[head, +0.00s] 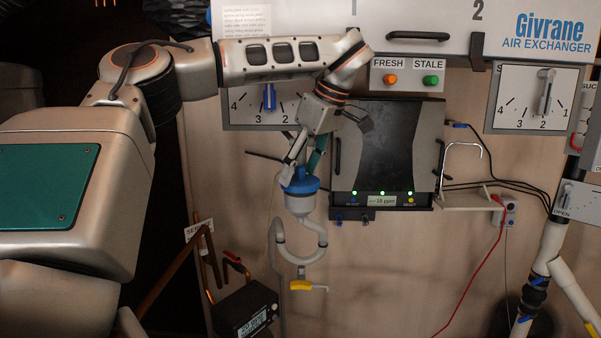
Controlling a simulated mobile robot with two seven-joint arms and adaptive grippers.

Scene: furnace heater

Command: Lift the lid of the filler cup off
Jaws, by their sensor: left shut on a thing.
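The filler cup (299,204) is a small pale cup on top of a looped white pipe in the middle of the head view. Its blue lid (300,185) sits at the cup's top, and I see no clear gap between them. My left gripper (300,168) reaches down from above, with its fingers shut on the lid's upper part. The fingers hide part of the lid's top. My right gripper is not in view.
A black panel unit (385,150) is close behind and right of the gripper. A dial with a blue pointer (269,98) is behind the arm. A yellow-handled valve (301,285) is below the pipe loop. A meter (246,312) stands lower left.

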